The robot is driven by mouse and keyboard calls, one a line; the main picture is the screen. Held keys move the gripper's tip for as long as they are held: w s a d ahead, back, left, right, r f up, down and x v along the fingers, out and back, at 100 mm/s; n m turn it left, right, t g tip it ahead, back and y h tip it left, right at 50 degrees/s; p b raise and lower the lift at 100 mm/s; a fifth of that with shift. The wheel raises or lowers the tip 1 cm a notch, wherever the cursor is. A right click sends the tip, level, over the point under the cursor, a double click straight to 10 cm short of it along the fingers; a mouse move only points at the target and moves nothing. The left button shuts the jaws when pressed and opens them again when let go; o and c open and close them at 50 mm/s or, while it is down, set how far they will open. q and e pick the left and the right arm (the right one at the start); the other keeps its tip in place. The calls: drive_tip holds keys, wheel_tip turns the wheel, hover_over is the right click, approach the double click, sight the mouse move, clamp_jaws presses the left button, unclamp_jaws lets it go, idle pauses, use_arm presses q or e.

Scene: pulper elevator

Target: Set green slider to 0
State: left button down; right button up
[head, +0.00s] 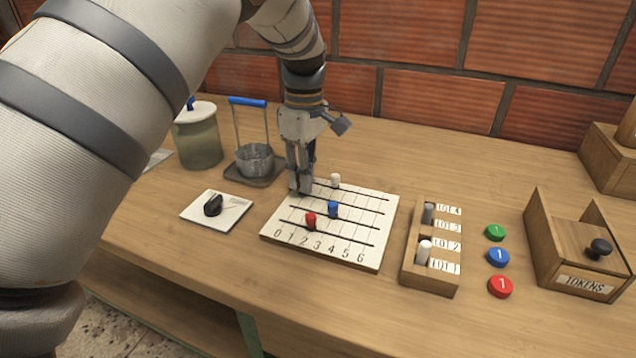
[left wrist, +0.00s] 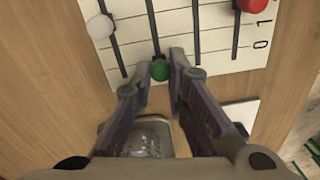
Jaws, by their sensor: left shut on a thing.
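The slider board (head: 375,235) lies on the table, with several slots and the marks 0 to 6 along its front. The green slider knob (left wrist: 160,70) sits at the 0 end of its slot in the left wrist view; the gripper hides it in the head view. My left gripper (head: 300,188) reaches down over the board's left edge, and its fingertips (left wrist: 164,74) are shut on the green knob from both sides. The white slider (head: 335,181), blue slider (head: 333,209) and red slider (head: 310,220) stand in other slots. My right gripper is out of view.
A black dial on a white plate (head: 232,218) lies left of the board. Behind it stand a wire-handled metal basket (head: 254,162) and a lidded jar (head: 198,145). A switch block (head: 432,275), several tokens (head: 498,256) and a tokens box (head: 572,262) are right.

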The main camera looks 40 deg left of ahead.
use_arm(q)
drive_tip(key=shift+s+a, duration=0.1)
drive_tip(key=shift+a, duration=0.05)
drive_tip(key=c, duration=1.8)
unclamp_jaws()
drive_tip(key=shift+r, duration=0.1)
drive_tip(key=r, duration=1.1)
drive_tip(key=shift+w+a+r, duration=0.1)
drive_tip(key=shift+w+r, duration=0.15)
drive_tip(key=shift+r, duration=0.15)
